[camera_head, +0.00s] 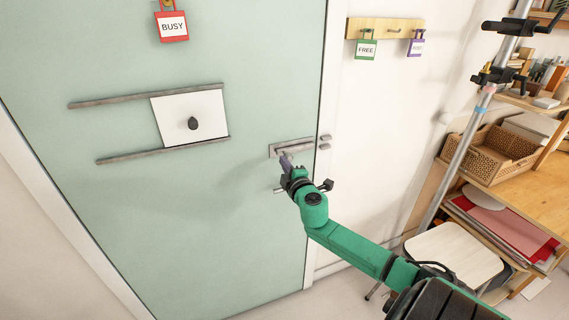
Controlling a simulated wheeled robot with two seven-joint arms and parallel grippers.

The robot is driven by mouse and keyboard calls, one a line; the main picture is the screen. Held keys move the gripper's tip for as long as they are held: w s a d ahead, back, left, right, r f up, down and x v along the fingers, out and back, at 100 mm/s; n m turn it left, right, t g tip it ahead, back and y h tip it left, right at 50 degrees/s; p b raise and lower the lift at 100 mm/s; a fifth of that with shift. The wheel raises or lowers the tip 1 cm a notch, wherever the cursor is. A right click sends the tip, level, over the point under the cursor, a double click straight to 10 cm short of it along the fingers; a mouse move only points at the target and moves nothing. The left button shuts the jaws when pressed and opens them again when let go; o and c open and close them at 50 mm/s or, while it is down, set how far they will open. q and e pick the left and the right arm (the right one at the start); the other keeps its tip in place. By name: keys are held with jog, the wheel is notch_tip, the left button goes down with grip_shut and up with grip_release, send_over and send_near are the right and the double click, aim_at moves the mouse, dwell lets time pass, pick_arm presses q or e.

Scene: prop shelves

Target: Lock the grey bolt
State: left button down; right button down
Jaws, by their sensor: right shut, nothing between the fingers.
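The grey bolt (293,146) is mounted on the pale green door (235,215), near its right edge. Small grey keeper pieces (325,137) sit on the white frame just to its right. My right gripper (287,160) is shut and empty at the lower left part of the bolt. I cannot tell whether it touches the bolt. The gripper partly hides the bolt's lower side, and the bolt's exact position in its track is too small to tell. My left gripper is out of view.
A white sliding plate (189,118) with a dark knob sits between two grey rails on the door. A red BUSY tag (172,26) hangs above. A wooden rack (384,28) holds a green FREE tag (366,50) and a purple tag (416,48). A stool (453,254) and shelves stand right.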

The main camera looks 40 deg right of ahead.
jog(key=d, duration=0.1)
jog(key=s+d+b, duration=0.1)
jog(key=d, duration=0.3)
jog(key=shift+s+d+b, duration=0.1)
jog(key=shift+s+b, duration=0.25)
jog(key=shift+s, duration=0.05)
jog(key=shift+r, duration=0.1)
